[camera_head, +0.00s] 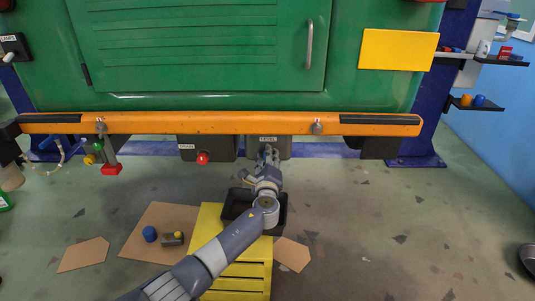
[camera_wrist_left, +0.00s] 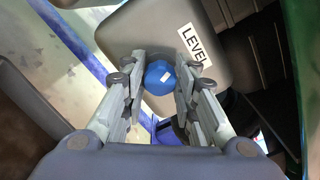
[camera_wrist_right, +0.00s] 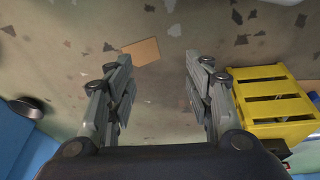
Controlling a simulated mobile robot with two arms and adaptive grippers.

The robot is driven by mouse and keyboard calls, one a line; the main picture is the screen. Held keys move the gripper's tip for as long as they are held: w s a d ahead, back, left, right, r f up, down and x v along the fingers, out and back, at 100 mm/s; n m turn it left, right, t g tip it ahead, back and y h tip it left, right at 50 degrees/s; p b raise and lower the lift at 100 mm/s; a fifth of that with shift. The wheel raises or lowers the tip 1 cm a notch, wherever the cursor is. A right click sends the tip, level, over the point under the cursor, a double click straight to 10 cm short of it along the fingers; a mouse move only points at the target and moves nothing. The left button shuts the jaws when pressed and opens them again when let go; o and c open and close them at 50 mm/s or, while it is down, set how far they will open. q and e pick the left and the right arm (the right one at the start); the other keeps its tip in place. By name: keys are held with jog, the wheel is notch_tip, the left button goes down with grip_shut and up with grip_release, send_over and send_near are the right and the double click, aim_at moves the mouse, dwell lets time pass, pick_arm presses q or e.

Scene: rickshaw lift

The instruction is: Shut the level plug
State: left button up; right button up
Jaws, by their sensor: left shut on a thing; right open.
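The level plug (camera_wrist_left: 159,77) is a blue round knob on a grey housing in the left wrist view. A white LEVEL label (camera_wrist_left: 196,47) is on the housing beside it. My left gripper (camera_wrist_left: 160,80) is shut on the blue plug, with one finger on each side of it. In the head view the left gripper (camera_head: 268,158) reaches up under the orange bumper to the grey LEVEL housing (camera_head: 284,146) and hides the plug. My right gripper (camera_wrist_right: 158,75) is open and empty over the floor in its own wrist view.
A black tray (camera_head: 279,218) stands on a yellow step (camera_head: 240,282) under the LEVEL housing. A red knob (camera_head: 202,158) hangs on another housing to the left. The orange bumper (camera_head: 230,123) runs above. Cardboard (camera_head: 150,222) with a blue cap and small parts lies on the floor.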

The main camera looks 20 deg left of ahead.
pick_arm(q)
jog(key=m+p, duration=0.1)
jog(key=m, duration=0.2)
jog(key=shift+m+p, duration=0.3)
pick_arm(e)
jog(key=shift+w+r, duration=0.2)
jog(key=shift+r, duration=0.9)
pick_arm(q)
jog(key=shift+d+f, duration=0.1)
pick_arm(e)
jog(key=shift+f, duration=0.8)
jog(key=shift+w, duration=0.1)
pick_arm(q)
jog(key=o, duration=1.1)
pick_arm(e)
jog(key=shift+w+r, duration=0.2)
jog(key=shift+r, duration=0.05)
pick_arm(q)
jog(key=shift+s, duration=0.15)
pick_arm(e)
jog(key=shift+a, duration=0.1)
